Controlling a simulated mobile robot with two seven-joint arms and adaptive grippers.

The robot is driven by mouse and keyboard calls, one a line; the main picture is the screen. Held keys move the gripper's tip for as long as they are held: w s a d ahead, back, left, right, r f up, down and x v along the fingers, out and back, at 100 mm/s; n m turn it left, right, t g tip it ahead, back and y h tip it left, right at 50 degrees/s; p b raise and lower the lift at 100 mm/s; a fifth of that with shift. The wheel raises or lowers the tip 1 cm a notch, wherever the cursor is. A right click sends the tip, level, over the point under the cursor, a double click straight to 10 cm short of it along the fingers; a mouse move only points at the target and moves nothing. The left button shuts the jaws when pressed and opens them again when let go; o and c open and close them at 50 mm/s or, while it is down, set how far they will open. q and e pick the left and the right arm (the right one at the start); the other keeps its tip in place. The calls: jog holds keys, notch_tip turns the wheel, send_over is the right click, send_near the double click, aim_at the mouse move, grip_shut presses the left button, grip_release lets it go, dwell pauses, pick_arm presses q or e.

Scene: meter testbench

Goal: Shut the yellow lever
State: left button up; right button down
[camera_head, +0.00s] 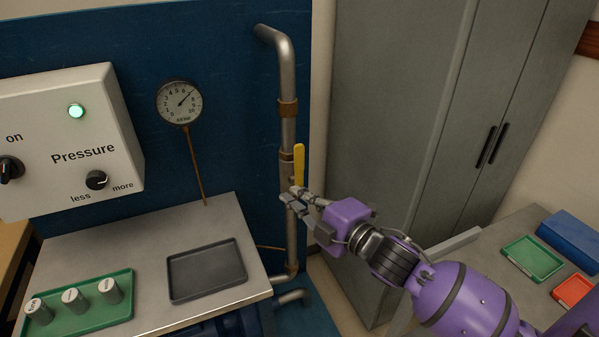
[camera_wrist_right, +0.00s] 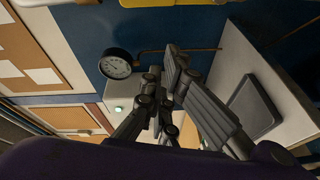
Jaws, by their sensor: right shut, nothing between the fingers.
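The yellow lever (camera_head: 299,165) stands upright along the vertical metal pipe (camera_head: 288,135), just below a brown pipe collar. My right gripper (camera_head: 293,194) reaches in from the right, with its fingertips at the pipe close below the lever's lower end. Whether they touch the lever or pipe I cannot tell. The right gripper is shut and holds nothing; its grey fingers also show in the right wrist view (camera_wrist_right: 163,68). A yellow strip (camera_wrist_right: 195,21) at the top of that view may be the lever. My left gripper is not in view.
A pressure gauge (camera_head: 180,102) and a white control box (camera_head: 68,140) with a lit green lamp are on the left. A bench below holds a dark tray (camera_head: 207,293) and a green tray (camera_head: 75,325) with cylinders. A grey cabinet (camera_head: 385,110) stands behind my right arm.

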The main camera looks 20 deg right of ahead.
aim_at(299, 170)
jog(key=w+a+r+n+p, duration=0.1)
jog(key=w+a+r+n, duration=0.2)
jog(key=w, duration=0.6)
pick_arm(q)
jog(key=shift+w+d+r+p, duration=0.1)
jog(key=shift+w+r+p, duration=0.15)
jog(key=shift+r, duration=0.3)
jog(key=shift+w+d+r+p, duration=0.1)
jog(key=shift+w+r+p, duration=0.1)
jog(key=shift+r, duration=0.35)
pick_arm(e)
jog(key=d, duration=0.1)
jog(key=d+f, duration=0.1)
jog(key=d, duration=0.1)
jog(key=shift+s+d+f, duration=0.1)
jog(key=shift+s+f, duration=0.1)
jog(key=shift+f, duration=0.05)
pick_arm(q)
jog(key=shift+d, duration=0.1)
